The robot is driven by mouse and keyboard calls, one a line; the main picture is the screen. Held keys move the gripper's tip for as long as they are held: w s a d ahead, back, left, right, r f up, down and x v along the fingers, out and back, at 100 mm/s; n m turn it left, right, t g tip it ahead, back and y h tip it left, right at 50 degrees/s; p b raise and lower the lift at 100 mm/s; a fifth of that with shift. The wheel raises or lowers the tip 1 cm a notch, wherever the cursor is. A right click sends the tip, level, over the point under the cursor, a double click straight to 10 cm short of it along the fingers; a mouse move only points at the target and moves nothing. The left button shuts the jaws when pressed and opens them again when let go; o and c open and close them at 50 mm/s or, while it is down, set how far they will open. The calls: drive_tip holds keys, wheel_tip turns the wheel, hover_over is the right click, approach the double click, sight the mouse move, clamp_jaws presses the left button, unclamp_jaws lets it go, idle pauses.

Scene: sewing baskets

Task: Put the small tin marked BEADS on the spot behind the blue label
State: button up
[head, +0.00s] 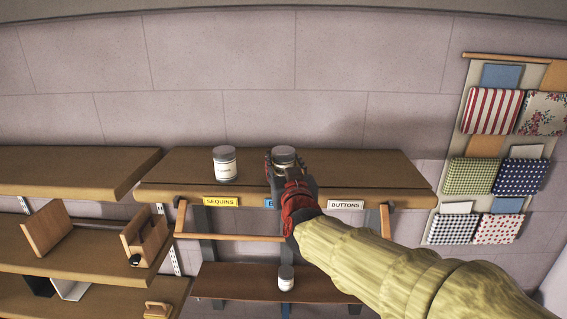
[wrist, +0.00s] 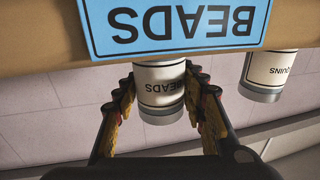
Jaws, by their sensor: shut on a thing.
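The small tin marked BEADS (wrist: 160,92), white with a grey lid, is between the fingers of my gripper (wrist: 163,108), which is shut on it. The wrist view is upside down. In the head view the tin (head: 284,152) is upright over the top shelf, right behind the blue label (head: 269,203). My gripper (head: 282,167) partly covers the tin and the label there. The blue label (wrist: 175,28) reads BEADS in the wrist view. The shelf edge hides the tin's base, so I cannot tell whether it touches the board.
A SEQUINS tin (head: 224,164) stands left on the top shelf (head: 170,170), behind the yellow label (head: 220,202). The spot behind the BUTTONS label (head: 346,205) is clear. Another small tin (head: 286,278) stands on the lower shelf (head: 240,280). A wooden rail (head: 230,237) runs in front.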

drive_tip(key=shift+f, duration=0.1)
drive_tip(key=o, duration=1.2)
drive_tip(key=shift+o, duration=0.2)
drive_tip(key=shift+r, duration=0.2)
drive_tip(key=s+d+b, duration=0.1)
drive_tip(key=s+d, duration=0.1)
drive_tip(key=s, duration=1)
drive_tip(key=s+d+f+m+g+h, duration=0.1)
drive_tip(key=s+d+f+g, duration=0.5)
drive_tip(key=s+f, duration=0.5)
drive_tip(key=s+d+f+g+h, duration=0.1)
drive_tip(key=s+d+f+g, duration=0.5)
drive_tip(key=s+d+f, duration=0.4)
drive_tip(key=s+d, duration=0.1)
drive_tip(key=s, duration=0.4)
drive_tip(key=shift+d+f+m+h, duration=0.3)
drive_tip(key=shift+f+m+h, duration=0.1)
